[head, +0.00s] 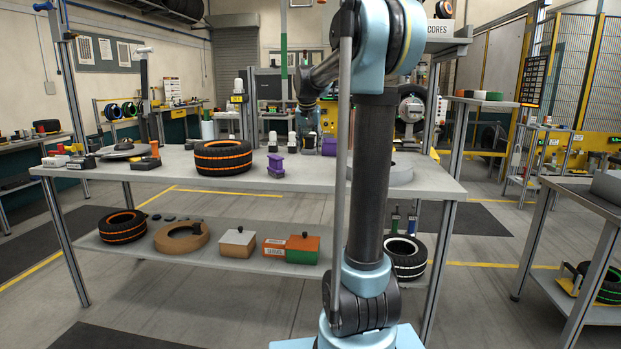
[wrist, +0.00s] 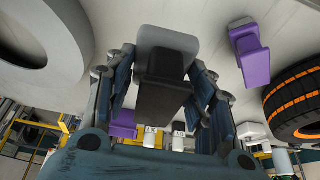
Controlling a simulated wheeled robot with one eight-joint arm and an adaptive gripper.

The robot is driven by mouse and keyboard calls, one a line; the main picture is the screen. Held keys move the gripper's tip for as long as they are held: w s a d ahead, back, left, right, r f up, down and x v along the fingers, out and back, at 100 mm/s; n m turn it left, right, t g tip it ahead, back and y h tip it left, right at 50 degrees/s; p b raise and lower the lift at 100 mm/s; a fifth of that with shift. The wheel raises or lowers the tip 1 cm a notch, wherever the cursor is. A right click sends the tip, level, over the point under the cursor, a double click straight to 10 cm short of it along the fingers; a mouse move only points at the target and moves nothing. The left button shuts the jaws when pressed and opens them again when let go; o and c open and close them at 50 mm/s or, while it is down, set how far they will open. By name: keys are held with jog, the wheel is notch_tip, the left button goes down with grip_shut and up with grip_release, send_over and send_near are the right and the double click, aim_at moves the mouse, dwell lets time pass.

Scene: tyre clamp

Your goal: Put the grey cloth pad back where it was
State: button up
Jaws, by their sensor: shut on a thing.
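In the wrist view my gripper (wrist: 163,68) is shut on a blocky piece with a light grey end and a dark body, which looks like the grey cloth pad (wrist: 168,38). The fingers lie on both sides of it. The grey end points toward the grey bench top; I cannot tell whether it touches.
The bench (head: 120,172) holds an orange-striped tyre (head: 223,157), a purple clamp piece (head: 276,167), another purple piece (head: 329,146) and a grey ring (head: 398,173). In the wrist view the tyre (wrist: 297,100) and one purple piece (wrist: 250,58) are right, the ring (wrist: 77,60) left.

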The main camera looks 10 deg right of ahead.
jog(key=shift+w+a+f, duration=0.1)
jog(key=shift+w+f, duration=0.1)
notch_tip(320, 180, down, 6)
jog(key=shift+w+r, duration=0.15)
jog(key=shift+d+f, duration=0.2)
jog(key=shift+f, duration=1.75)
jog(key=o, duration=1.1)
